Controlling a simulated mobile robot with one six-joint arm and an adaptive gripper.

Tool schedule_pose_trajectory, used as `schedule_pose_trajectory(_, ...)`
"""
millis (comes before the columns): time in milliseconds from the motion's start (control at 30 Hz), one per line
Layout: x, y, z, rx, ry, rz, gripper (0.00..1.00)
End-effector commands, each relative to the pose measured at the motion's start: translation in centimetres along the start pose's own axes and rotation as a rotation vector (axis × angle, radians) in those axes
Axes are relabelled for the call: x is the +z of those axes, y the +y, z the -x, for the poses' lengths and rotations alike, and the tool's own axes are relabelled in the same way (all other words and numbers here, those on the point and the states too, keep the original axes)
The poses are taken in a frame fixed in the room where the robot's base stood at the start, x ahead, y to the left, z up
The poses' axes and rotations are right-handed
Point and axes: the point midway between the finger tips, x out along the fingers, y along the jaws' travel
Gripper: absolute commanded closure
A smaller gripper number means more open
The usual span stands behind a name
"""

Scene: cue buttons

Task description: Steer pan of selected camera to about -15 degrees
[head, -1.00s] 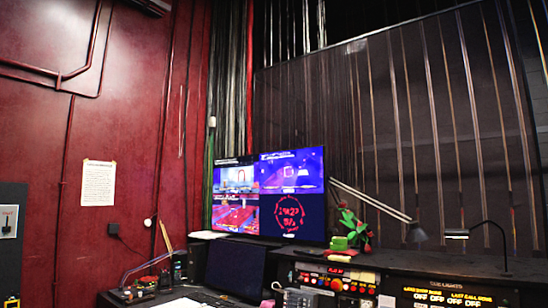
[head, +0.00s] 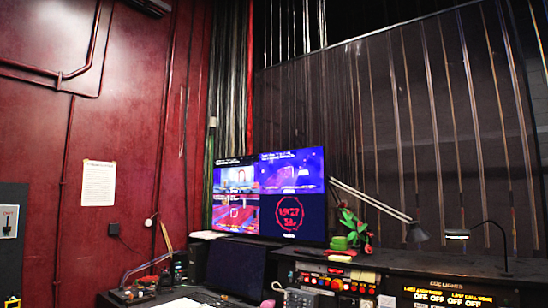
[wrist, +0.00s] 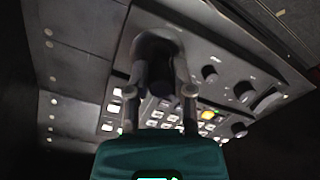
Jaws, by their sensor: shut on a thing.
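In the wrist view my gripper (wrist: 160,78) reaches over a dark camera control panel (wrist: 220,68). Its fingers are shut on a black joystick (wrist: 157,48) standing on the panel. The joystick's lower part is hidden by the fingers. The panel also bears lit white buttons, a yellow button (wrist: 208,114) and several black knobs (wrist: 243,90). In the head view a monitor (head: 268,195) shows four panes: three camera pictures and a dark pane with a red round clock. Any pan reading is too small to read. My gripper does not show in the head view.
A dark desk (head: 420,262) carries a desk lamp (head: 490,228), a red and green plant-like object (head: 354,230) and a lit cue light panel (head: 450,297). A dark screen (head: 236,267) stands below the monitor. A red wall with a paper sheet (head: 98,183) is at left.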

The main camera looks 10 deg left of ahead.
Motion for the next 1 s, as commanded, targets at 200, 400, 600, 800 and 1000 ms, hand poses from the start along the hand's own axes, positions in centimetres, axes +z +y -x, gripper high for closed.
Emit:
schedule_pose_trajectory(200, 0.00, -0.12, 0.00, -0.002, 0.000, 0.001, 0.81)
schedule_pose_trajectory(400, -0.13, -0.26, 0.00, -0.002, 0.000, 0.000, 0.80)
schedule_pose_trajectory(600, -0.46, -0.74, 0.00, -0.003, 0.001, 0.000, 0.76)
schedule_pose_trajectory(800, -0.56, -0.95, 0.00, -0.003, 0.001, 0.000, 0.73)
schedule_pose_trajectory(1000, -0.56, -0.94, 0.00, -0.003, 0.001, 0.000, 0.74)
